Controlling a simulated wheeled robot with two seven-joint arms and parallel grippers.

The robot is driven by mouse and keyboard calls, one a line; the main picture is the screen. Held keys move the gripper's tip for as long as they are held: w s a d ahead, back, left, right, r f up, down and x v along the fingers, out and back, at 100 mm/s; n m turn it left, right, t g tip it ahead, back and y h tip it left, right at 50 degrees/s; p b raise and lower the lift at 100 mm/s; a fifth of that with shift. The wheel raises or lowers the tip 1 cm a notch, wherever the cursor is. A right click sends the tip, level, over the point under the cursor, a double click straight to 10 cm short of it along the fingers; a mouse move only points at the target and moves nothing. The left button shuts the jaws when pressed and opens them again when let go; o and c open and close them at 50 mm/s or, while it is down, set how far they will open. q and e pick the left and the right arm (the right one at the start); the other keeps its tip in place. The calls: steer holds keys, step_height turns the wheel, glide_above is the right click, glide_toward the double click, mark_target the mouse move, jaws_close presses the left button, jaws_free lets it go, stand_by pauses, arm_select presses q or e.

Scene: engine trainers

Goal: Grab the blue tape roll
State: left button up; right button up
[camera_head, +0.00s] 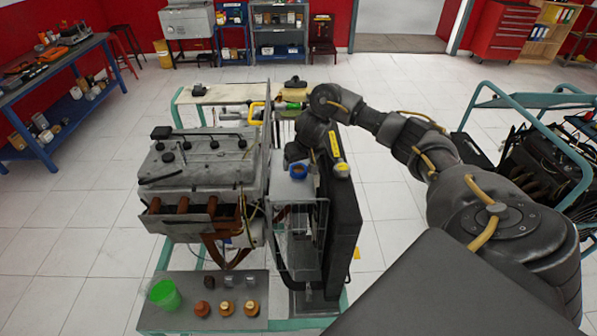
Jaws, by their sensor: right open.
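The blue tape roll (299,170) sits on top of the grey metal frame beside the engine, near the middle of the view. My right arm comes in from the right and bends down over the frame. My right gripper (295,155) is directly above and just behind the roll, pointing down. It is open, and its fingers are small and dark here, so I cannot tell whether they touch the roll. My left gripper is not in view.
A green cup (165,294) and several copper-coloured parts are on the lower front shelf. Another trainer (545,160) stands at right.

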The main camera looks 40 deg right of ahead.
mark_target(298, 170)
steer(key=shift+x, duration=1.95)
steer(key=shift+s, duration=0.1)
steer(key=c, duration=1)
